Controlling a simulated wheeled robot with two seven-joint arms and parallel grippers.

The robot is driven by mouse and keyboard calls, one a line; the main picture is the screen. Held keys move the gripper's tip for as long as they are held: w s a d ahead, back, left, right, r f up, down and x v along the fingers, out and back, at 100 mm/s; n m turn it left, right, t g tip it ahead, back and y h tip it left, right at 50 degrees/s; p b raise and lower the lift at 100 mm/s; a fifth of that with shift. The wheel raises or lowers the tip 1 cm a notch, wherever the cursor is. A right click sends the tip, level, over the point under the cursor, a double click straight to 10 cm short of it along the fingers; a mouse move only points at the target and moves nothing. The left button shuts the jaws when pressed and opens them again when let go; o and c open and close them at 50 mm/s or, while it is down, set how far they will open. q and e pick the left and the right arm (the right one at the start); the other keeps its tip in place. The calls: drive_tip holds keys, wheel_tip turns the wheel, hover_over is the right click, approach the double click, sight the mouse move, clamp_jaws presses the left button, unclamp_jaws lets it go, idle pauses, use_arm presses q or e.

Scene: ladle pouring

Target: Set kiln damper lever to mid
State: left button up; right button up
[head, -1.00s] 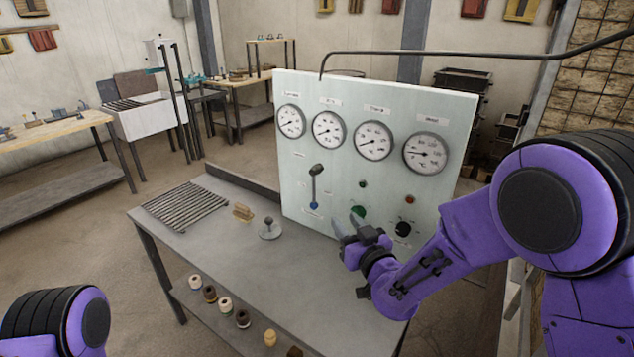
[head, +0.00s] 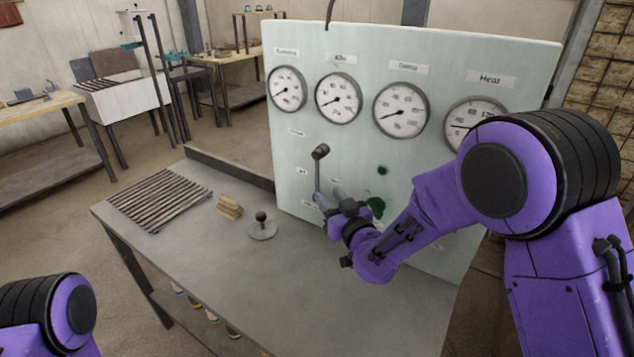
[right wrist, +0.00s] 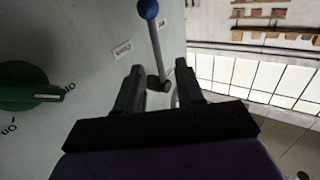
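The lever (head: 317,172) is on the pale gauge panel (head: 450,75), nearly upright, with a dark upper end. In the right wrist view, which looks turned over, the lever (right wrist: 156,45) has a blue ball at one end and a dark piece at the other. My right gripper (right wrist: 159,75) is open, its two fingers apart. The dark piece shows between the fingertips; contact cannot be told. My left gripper is out of view; only part of my left arm shows at lower left.
A green knob (head: 376,207) sits right of the lever, close to my gripper; it shows in the wrist view (right wrist: 28,88). The grey bench (head: 270,290) holds a slatted rack (head: 160,198), small tan blocks (head: 229,206) and a round-based stand (head: 262,229). The bench front is clear.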

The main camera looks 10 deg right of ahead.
sight(318, 180)
drive_tip(key=w+p, duration=0.1)
drive_tip(key=w, duration=0.6)
drive_tip(key=shift+w+a+p, duration=0.2)
drive_tip(key=shift+a+p, duration=0.15)
drive_tip(key=shift+a, duration=0.1)
clamp_jaws()
